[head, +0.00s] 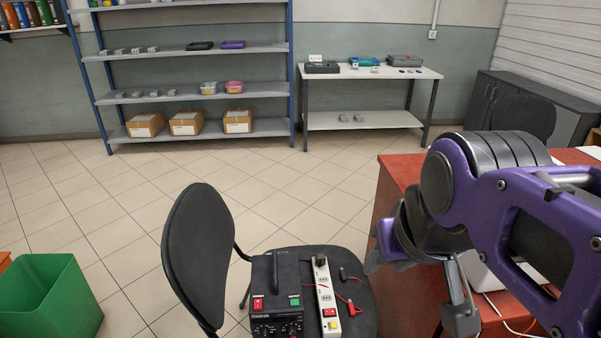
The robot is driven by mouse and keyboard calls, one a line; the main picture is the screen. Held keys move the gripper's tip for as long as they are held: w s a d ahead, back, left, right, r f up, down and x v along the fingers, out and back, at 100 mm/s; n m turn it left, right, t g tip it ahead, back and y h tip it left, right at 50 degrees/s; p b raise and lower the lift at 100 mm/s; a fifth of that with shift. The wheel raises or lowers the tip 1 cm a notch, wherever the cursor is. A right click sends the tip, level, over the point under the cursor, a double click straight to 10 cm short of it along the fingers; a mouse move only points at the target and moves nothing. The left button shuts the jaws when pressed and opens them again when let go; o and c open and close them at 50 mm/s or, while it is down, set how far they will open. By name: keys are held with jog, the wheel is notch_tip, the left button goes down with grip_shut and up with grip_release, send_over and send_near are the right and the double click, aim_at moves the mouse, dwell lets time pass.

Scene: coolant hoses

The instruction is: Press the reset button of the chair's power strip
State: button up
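The black chair's seat (358,292) holds a pale power strip (325,287), lying lengthwise away from me. A black plug (320,262) sits at its far end, with sockets below it. A red switch (329,313) and a small yellow button (334,325) are at its near end; I cannot read which is the reset. My gripper (420,287) hangs right of the strip, in front of the red desk and apart from the strip. The arm and picture angle make its finger opening unclear. I see nothing held in it.
A black box-shaped device (276,290) with red and green buttons stands left of the strip. Red and black leads (347,301) lie to its right. The chair back (198,255) rises at left. The red desk (398,190) is at right, a green bin (48,298) at far left.

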grip_shut()
dwell(1.4)
